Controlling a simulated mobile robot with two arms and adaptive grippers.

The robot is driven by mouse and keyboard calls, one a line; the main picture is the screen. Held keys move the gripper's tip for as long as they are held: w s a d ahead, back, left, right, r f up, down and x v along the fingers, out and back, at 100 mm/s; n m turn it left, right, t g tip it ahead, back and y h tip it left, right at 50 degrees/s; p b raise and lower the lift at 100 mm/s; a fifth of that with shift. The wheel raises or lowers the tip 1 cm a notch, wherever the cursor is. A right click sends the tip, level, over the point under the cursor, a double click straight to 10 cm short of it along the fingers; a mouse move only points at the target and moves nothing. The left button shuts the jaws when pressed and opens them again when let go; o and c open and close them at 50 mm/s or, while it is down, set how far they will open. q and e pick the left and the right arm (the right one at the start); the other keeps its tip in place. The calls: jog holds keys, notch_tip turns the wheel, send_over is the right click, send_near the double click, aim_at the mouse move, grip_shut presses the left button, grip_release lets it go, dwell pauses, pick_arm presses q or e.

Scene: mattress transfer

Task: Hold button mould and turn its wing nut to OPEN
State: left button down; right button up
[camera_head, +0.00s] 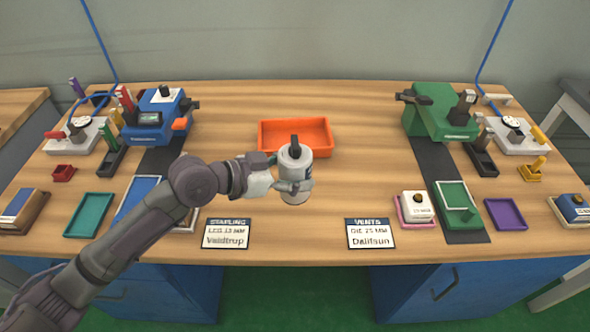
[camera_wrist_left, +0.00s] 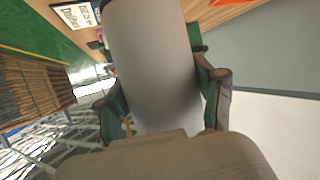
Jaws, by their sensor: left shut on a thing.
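The button mould (camera_head: 295,168) is a light grey upright cylinder near the middle of the table, in front of the orange tray. A dark wing nut (camera_head: 295,146) stands on its top; I cannot read any OPEN marking at this size. My left gripper (camera_head: 292,186) comes in from the left and is shut on the mould's side. In the left wrist view the smooth grey mould (camera_wrist_left: 155,65) fills the space between the two fingers of my left gripper (camera_wrist_left: 165,105). I cannot tell whether its bottom touches the table. My right gripper is not in view.
An orange tray (camera_head: 263,139) lies behind the mould. A blue machine (camera_head: 152,117) stands back left, a green one (camera_head: 437,112) back right. Label cards (camera_head: 226,234) and (camera_head: 371,233) lie at the front edge.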

pick_arm(q)
jog(key=shift+f+b, duration=0.4)
jog(key=shift+f, duration=0.15)
jog(key=shift+f+b, duration=2.45)
jog(key=shift+f, duration=0.85)
jog(key=shift+r, duration=0.1)
